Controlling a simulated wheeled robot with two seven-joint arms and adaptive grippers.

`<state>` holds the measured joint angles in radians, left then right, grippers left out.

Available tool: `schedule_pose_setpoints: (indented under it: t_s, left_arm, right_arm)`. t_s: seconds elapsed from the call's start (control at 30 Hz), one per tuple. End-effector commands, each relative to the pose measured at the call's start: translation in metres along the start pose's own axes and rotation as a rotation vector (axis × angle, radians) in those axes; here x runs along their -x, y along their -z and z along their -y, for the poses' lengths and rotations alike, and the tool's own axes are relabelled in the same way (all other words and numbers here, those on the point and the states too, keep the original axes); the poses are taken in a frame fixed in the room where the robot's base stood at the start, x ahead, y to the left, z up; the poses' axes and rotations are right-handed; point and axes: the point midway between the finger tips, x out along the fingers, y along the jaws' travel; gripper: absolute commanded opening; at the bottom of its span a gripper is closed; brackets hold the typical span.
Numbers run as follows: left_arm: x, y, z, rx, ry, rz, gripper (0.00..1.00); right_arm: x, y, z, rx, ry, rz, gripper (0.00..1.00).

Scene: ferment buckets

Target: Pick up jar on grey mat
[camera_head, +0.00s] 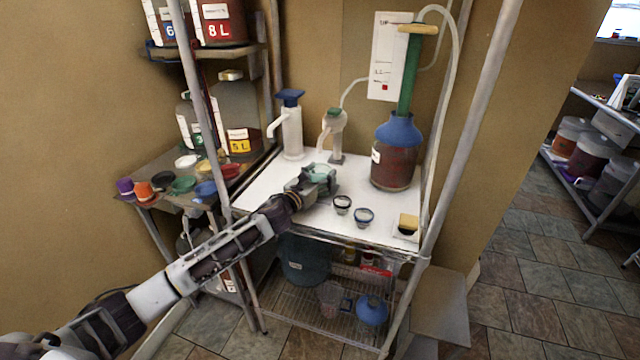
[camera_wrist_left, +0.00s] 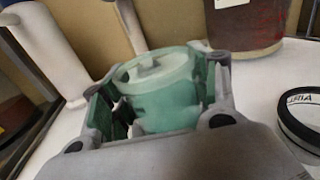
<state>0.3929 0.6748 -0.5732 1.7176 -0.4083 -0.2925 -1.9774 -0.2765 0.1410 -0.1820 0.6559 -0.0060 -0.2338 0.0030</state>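A jar with a pale green lid (camera_wrist_left: 155,70) stands between the fingers of my left gripper (camera_wrist_left: 160,100) in the left wrist view. In the head view the jar (camera_head: 320,170) shows at the tip of my left gripper (camera_head: 313,180), over the white worktop. The fingers flank the jar closely on both sides; I cannot tell whether both press on it. The jar's lower part and what is under it are hidden by the gripper. I cannot make out a grey mat. My right gripper is not in view.
Two small dark-rimmed jars (camera_head: 342,203) (camera_head: 364,215) stand right of the gripper on the white worktop (camera_head: 260,190). Behind are a blue-topped dispenser (camera_head: 291,130), a pump bottle (camera_head: 334,130) and a red-filled carboy (camera_head: 396,165). Metal posts (camera_head: 470,120) frame the shelf.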

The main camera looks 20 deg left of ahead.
Motion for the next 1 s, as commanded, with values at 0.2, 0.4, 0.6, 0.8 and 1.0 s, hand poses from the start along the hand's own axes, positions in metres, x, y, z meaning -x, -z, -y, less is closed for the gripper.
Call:
schedule_pose_setpoints:
  t_s: [0.2,0.4,0.6,0.8,1.0]
  left_arm:
    - [0.0,-0.001,0.0,0.0,0.0,0.002,0.22]
    - [0.0,-0.001,0.0,0.0,0.0,0.002,0.21]
    - [0.0,-0.006,0.0,-0.001,0.001,0.002,0.21]
    - [0.0,-0.017,-0.001,-0.002,0.0,0.003,0.21]
    - [0.0,-0.03,0.0,-0.002,0.001,0.004,0.21]
  right_arm:
    - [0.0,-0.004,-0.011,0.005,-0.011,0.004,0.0]
    - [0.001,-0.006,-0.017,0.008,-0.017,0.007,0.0]
    - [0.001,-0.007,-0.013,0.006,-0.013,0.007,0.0]
    - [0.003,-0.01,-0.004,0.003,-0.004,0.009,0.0]
    - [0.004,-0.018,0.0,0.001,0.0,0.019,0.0]
